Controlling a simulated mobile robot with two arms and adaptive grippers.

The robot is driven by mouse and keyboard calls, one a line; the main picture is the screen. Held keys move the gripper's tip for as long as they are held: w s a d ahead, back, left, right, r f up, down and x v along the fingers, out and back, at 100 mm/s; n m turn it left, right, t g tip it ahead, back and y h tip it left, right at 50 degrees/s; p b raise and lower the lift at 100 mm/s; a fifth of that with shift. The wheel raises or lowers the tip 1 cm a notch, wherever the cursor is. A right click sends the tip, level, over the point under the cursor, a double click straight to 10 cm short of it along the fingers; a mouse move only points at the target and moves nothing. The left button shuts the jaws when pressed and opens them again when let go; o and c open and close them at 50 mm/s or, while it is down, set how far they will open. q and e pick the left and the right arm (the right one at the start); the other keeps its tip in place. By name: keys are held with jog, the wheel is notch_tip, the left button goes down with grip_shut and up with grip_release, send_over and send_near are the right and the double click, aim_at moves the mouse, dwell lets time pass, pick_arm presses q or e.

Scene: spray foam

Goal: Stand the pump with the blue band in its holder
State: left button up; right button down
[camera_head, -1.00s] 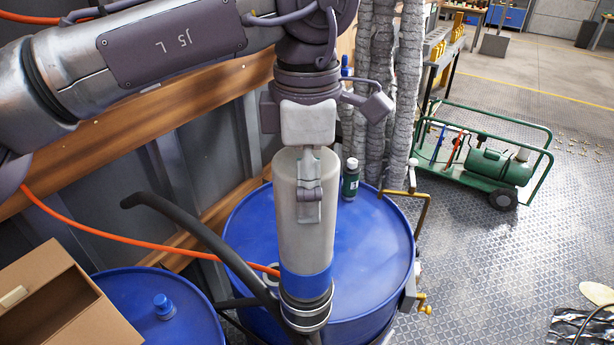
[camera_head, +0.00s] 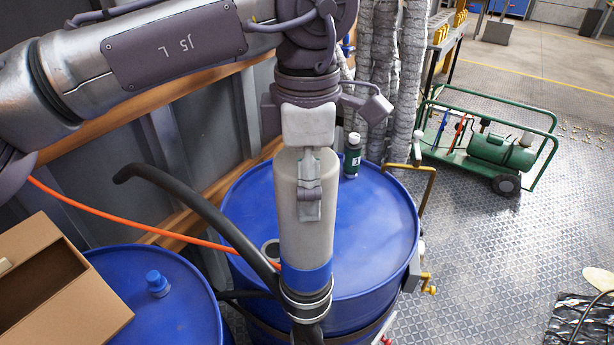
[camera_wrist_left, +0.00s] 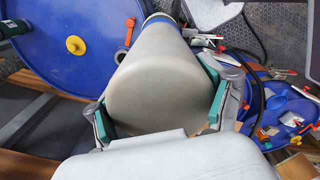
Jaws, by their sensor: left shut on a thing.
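The pump (camera_head: 304,235) is a grey cylinder with a blue band (camera_head: 306,278) and a dark-ringed lower end. It hangs close to upright in front of a blue drum (camera_head: 375,235). My left gripper (camera_head: 310,195) is shut around its upper body. In the left wrist view the pump's grey body (camera_wrist_left: 155,85) sits between the green-padded fingers, and its blue band is at the far end. A black hose (camera_head: 200,215) passes close to the pump's lower end; I cannot tell if they join. I cannot make out the holder. My right gripper is not in view.
A second blue drum (camera_head: 185,305) and an open cardboard box (camera_head: 95,325) are at lower left. An orange hose (camera_head: 120,222) crosses there. Floor at right is largely open, with a green compressor cart (camera_head: 490,150).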

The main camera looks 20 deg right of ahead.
pick_arm(q)
jog(key=shift+r, duration=0.2)
jog(key=o, duration=1.5)
jog(key=shift+o, duration=1)
jog(key=shift+s, duration=0.15)
notch_tip(320, 180, up, 12)
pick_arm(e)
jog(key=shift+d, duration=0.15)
pick_arm(q)
jog(key=shift+f, duration=0.1)
